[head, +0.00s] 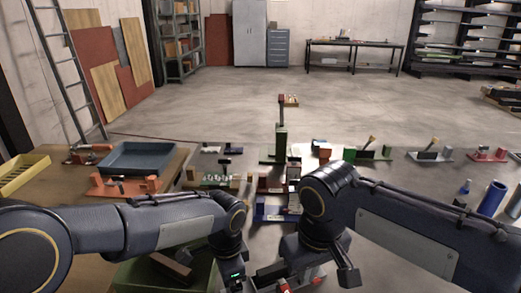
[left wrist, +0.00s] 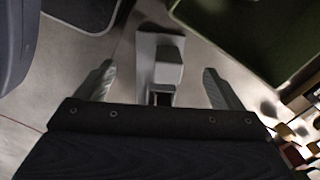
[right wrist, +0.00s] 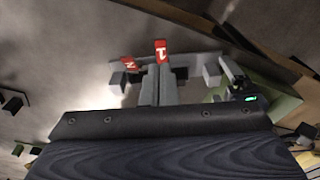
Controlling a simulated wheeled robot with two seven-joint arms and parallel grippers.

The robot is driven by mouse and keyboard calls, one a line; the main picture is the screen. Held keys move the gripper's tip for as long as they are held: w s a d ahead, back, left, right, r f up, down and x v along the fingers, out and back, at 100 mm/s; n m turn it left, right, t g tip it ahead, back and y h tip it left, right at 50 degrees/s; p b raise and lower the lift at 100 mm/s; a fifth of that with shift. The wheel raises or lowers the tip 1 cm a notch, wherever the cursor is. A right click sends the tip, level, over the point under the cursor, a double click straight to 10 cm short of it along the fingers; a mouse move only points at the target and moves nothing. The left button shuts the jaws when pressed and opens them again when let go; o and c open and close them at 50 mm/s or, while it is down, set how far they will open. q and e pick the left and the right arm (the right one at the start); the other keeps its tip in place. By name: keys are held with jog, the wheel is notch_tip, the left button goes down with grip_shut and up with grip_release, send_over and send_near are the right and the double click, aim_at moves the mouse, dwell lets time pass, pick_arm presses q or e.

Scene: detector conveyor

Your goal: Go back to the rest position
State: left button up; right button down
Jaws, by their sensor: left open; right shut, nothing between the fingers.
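My left gripper (left wrist: 158,88) is open in the left wrist view, its two fingers wide apart. A grey block-shaped fixture (left wrist: 163,65) shows between and beyond them; I see nothing held. My right gripper (right wrist: 158,86) is shut in the right wrist view, its fingers together with nothing between them. Red tags marked 1 (right wrist: 161,50) and 2 (right wrist: 130,63) show just past its fingertips; I cannot tell whether they touch. In the head view both arms are bent inward over the near bench, and their hands hang low and close together at the bottom centre. The fingertips are hard to make out there.
A blue tray (head: 137,158) and a yellow slotted tray (head: 24,175) lie on the left wooden table. A green post (head: 281,142) stands at centre with small fixtures around it. Blue cylinders (head: 491,198) stand at right. The floor behind is open.

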pick_arm(q)
notch_tip(320, 180, up, 6)
jog(key=shift+f, duration=0.25)
jog(key=shift+a+r, duration=0.2)
jog(key=shift+r, duration=0.05)
jog(key=s+a+r+n+t+h, duration=0.2)
jog(key=s+a+r+n+h, duration=0.1)
jog(key=s+a+n, duration=0.45)
jog(key=s+a+f+n+t, duration=0.1)
jog(key=s+a+n, duration=0.1)
jog(key=s+n, duration=0.2)
jog(key=s+a+f+n+t, duration=0.2)
jog(key=s+a+n, duration=0.1)
jog(key=s, duration=0.4)
jog(key=shift+a+f+n+t+h, duration=0.25)
jog(key=shift+a+n+t+h, duration=0.05)
jog(key=shift+a+n+h, duration=0.1)
pick_arm(e)
jog(key=s+d+f+m+t+y, duration=0.3)
jog(key=s+d+f+m, duration=0.3)
jog(key=s+d, duration=0.5)
jog(key=shift+s+d+t, duration=0.4)
jog(key=shift+s+t, duration=0.2)
jog(key=shift+t, duration=0.1)
